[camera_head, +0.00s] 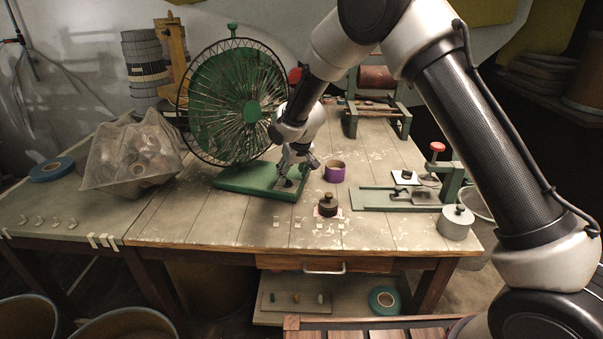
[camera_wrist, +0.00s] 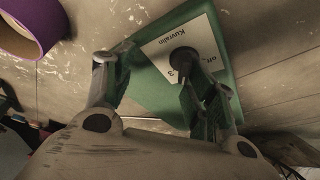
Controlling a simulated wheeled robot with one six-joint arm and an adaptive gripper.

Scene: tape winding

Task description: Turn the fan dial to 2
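A green desk fan (camera_head: 236,105) with a wire cage stands on the table on a flat green base (camera_head: 233,181). My gripper (camera_head: 292,175) is low over the right part of that base. In the wrist view the base (camera_wrist: 140,82) carries a white label plate (camera_wrist: 205,40) with printed text and a "3". A dark round dial (camera_wrist: 184,59) sits on the plate. My gripper (camera_wrist: 157,65) is open with its fingers wide apart. The right finger's tip is at the dial and overlaps it in view; contact cannot be told. The left finger is clear of it. The dial's setting cannot be read.
A purple tape roll (camera_head: 334,172) stands right of the base. A dark weight (camera_head: 328,205) is nearer the front edge. A bag of rolls (camera_head: 138,155) lies left of the fan. A green tape device (camera_head: 385,199) stands at the right.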

